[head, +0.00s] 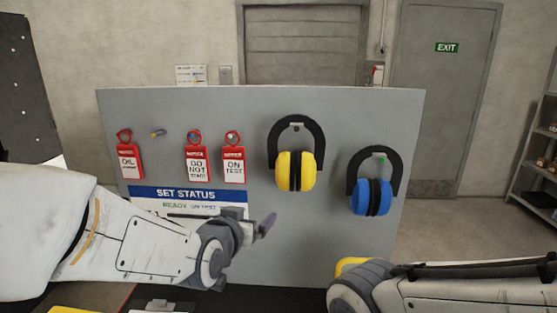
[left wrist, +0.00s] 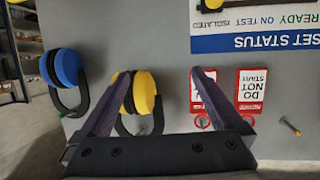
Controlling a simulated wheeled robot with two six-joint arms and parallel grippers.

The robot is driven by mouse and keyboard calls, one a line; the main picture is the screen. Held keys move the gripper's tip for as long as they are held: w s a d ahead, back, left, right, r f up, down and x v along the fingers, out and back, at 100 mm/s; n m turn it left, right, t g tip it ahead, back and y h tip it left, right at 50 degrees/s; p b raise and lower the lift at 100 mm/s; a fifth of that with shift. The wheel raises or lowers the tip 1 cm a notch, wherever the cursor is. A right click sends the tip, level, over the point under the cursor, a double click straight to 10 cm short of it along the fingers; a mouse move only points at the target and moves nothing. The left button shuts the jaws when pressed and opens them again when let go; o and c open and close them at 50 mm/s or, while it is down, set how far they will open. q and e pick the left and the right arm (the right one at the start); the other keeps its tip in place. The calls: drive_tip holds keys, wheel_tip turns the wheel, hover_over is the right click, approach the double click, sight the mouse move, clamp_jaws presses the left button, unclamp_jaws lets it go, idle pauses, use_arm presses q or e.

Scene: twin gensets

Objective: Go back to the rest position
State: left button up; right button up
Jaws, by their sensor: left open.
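My left gripper (head: 262,228) is in front of the grey panel (head: 345,115), below the tags and left of the ear defenders. In the left wrist view the left gripper (left wrist: 160,75) has its two fingers wide apart with nothing held between them. The yellow ear defenders (left wrist: 143,92) show behind that gap, on the panel. My right arm (head: 440,290) comes in at the lower right; its gripper does not show.
Red tags, including DO NOT START (head: 197,168) and ON TEST (head: 233,167), hang beside a bare peg (head: 157,133). Yellow (head: 296,171) and blue ear defenders (head: 371,196) hang to the right. My left arm partly covers the SET STATUS sign (head: 187,195). Shelves (head: 541,165) stand far right.

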use_arm(q)
drive_tip(key=s+d+f+m+g+h, duration=0.1)
drive_tip(key=s+d+f+m+g, duration=0.1)
drive_tip(key=s+d+f+g, duration=0.45)
drive_tip(key=s+f+m+g+y, duration=0.1)
drive_tip(key=s+f+g, duration=0.2)
drive_tip(key=s, duration=0.8)
drive_tip(key=s+a+f+m+g+y, duration=0.1)
drive_tip(key=s+f+m+g, duration=0.1)
drive_tip(key=s, duration=0.9)
drive_tip(key=shift+a+f+m+g+b, duration=0.15)
drive_tip(key=shift+f+m+g+b, duration=0.3)
drive_tip(key=shift+g, duration=0.7)
use_arm(e)
drive_tip(key=shift+f, duration=0.4)
use_arm(q)
drive_tip(key=shift+w, duration=0.1)
